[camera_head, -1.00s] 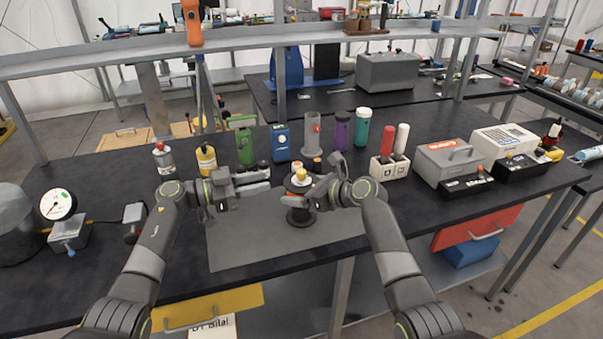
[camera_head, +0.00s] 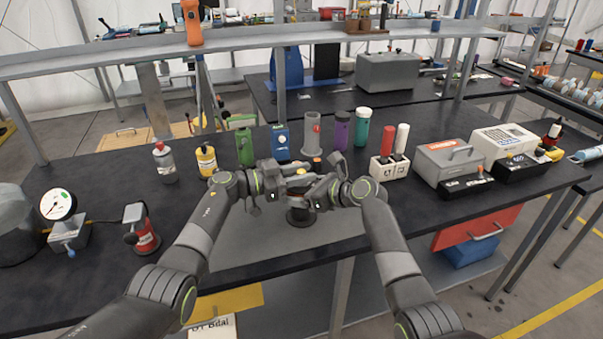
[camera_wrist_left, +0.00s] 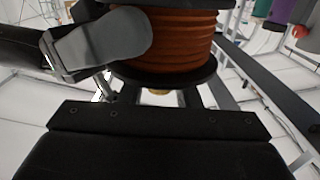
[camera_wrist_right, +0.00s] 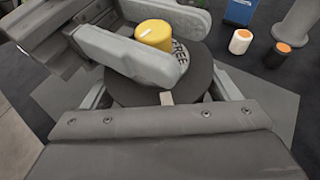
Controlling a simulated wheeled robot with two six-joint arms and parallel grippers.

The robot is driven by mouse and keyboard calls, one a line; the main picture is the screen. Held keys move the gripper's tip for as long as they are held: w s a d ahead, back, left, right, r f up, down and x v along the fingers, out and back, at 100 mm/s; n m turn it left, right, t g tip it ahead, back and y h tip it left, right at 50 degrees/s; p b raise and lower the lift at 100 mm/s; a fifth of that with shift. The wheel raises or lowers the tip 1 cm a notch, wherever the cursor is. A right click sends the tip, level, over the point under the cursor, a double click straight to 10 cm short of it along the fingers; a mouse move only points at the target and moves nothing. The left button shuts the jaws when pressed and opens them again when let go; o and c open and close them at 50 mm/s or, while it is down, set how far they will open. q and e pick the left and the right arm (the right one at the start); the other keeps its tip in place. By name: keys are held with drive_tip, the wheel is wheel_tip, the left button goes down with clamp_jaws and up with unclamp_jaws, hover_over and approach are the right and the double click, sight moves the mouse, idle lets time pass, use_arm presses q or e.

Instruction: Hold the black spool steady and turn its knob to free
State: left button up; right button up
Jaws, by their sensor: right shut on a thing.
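The black spool (camera_head: 299,217) stands on the grey mat at the front of the bench. In the left wrist view its orange-brown winding (camera_wrist_left: 175,45) shows between black flanges. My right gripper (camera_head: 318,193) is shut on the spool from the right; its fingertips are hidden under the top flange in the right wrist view. The yellow knob (camera_wrist_right: 155,34) is on top, with the word FREE beside it. My left gripper (camera_head: 296,176) is at the knob, coming from the left. Its fingers lie on either side of the knob and look open; the near finger hides part of it.
The grey mat (camera_head: 240,245) lies under the spool. Behind stand a blue case (camera_head: 281,142), a grey cylinder (camera_head: 312,135) and two small orange-topped jars (camera_wrist_right: 258,48).

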use_arm(q)
drive_tip(key=shift+c, duration=0.2)
clamp_jaws()
drive_tip(key=shift+t, duration=0.3)
drive_tip(key=shift+f+n, duration=0.1)
drive_tip(key=shift+n, duration=0.2)
drive_tip(key=shift+t+y, duration=0.3)
drive_tip(key=shift+t, duration=0.3)
drive_tip(key=shift+n+t+y, duration=0.8)
drive_tip(key=shift+n+t, duration=0.5)
drive_tip(key=shift+t, duration=0.1)
drive_tip(key=shift+o, duration=0.2)
unclamp_jaws()
